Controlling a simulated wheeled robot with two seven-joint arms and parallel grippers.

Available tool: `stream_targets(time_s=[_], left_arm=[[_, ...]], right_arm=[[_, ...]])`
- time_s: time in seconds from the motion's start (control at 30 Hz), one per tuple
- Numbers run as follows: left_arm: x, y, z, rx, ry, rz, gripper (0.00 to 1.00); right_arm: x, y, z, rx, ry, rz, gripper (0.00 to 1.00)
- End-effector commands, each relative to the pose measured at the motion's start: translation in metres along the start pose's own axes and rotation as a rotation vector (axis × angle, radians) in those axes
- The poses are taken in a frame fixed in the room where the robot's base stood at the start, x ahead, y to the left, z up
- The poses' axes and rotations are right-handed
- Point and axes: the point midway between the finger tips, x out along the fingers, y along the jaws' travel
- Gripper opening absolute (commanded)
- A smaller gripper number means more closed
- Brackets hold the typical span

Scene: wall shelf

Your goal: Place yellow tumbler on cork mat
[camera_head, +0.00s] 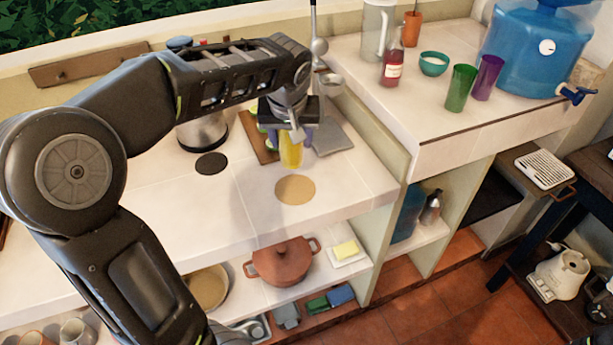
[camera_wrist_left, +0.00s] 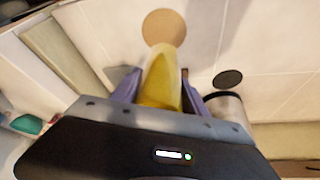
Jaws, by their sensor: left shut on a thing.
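The yellow tumbler (camera_head: 291,154) is held between the fingers of my left gripper (camera_head: 292,136), above the light counter and behind the cork mat in the head view. In the left wrist view the tumbler (camera_wrist_left: 162,82) sits between the two purple fingers of my left gripper (camera_wrist_left: 160,90). The round tan cork mat (camera_head: 295,190) lies flat and bare on the counter. It also shows in the left wrist view (camera_wrist_left: 164,28), just beyond the tumbler. My right gripper is not in view.
A dark round mat (camera_head: 211,163) lies left of the cork mat, near a steel pot (camera_head: 203,134). A wooden board (camera_head: 258,139) and a grey slab (camera_head: 331,138) lie behind. Green (camera_head: 460,88) and purple tumblers (camera_head: 487,78) stand on the higher right counter.

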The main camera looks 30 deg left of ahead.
Motion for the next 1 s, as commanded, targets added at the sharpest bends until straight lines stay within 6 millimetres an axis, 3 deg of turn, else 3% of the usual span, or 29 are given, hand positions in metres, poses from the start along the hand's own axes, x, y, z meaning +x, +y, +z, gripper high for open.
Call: stream_targets(time_s=[0.47,0.9,1.0], left_arm=[[0.001,0.0,0.0,0.001,0.001,0.0,0.0],[0.054,0.0,0.022,0.001,-0.001,0.0,0.0],[0.058,0.0,0.024,0.0,0.0,0.0,0.0]], right_arm=[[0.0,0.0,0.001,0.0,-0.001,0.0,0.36],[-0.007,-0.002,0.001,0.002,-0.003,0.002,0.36],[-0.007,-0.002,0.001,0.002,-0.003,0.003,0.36]])
